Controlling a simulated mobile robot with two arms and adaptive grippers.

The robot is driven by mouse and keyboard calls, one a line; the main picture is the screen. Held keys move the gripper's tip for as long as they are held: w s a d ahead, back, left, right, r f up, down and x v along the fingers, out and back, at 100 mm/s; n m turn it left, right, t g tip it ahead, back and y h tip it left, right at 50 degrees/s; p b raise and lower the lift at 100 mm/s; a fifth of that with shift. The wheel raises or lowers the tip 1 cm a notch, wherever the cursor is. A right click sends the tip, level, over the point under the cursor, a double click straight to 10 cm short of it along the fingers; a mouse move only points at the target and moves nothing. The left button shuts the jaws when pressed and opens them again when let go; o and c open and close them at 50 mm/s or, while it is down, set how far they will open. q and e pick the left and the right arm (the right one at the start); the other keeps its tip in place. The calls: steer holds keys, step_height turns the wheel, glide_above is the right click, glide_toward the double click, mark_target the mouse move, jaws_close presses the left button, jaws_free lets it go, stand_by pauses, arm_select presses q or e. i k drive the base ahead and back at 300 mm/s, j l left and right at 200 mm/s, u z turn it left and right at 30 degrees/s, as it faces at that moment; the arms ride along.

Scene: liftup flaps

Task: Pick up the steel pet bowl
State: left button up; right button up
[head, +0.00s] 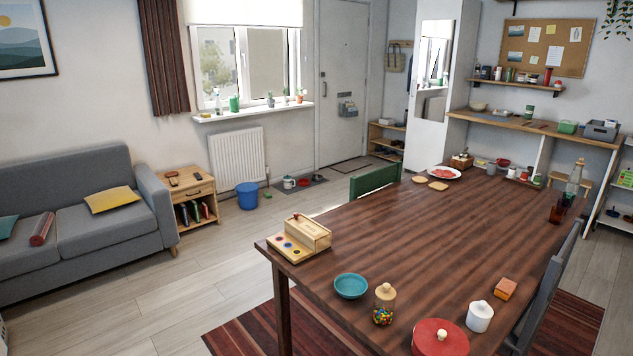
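Several small pet items stand on a dark mat (312,187) on the floor, left of the door. A pale, silvery vessel (289,183) is at its left end, a red bowl (304,182) is in the middle, and a small greyish dish (319,178) is at its right end. They are far off and small, so I cannot tell for sure which one is the steel pet bowl. Neither of my grippers is in view.
A long wooden table (400,250) fills the right foreground, with a green chair (376,181) at its far left side. A blue bucket (247,196) stands left of the mat, near a side table (188,200) and grey sofa (110,240).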

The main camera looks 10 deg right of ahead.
mark_target(315, 177)
steer(key=i+j+u, duration=0.2)
steer(key=i+u, duration=0.25)
steer(key=i, duration=0.55)
steer(key=i+l+u, duration=0.2)
steer(key=i+u, duration=0.25)
steer(key=i, duration=0.6)
steer(key=i+z, duration=0.15)
steer(key=i, duration=0.5)
steer(key=i+j+z, duration=0.2)
steer(key=i, duration=0.45)
steer(key=i+j+z, duration=0.15)
steer(key=i, duration=0.45)
steer(key=i+l+z, duration=0.15)
steer(key=i+z, duration=0.25)
steer(key=i+l+z, duration=0.15)
steer(key=z, duration=0.25)
steer(key=i+z, duration=0.4)
steer(key=i+j+z, duration=0.2)
steer(key=z, duration=0.2)
steer(key=i+l+z, duration=0.15)
steer(key=i, duration=1.65)
steer(key=i+l+u, duration=0.2)
steer(key=i, duration=2.05)
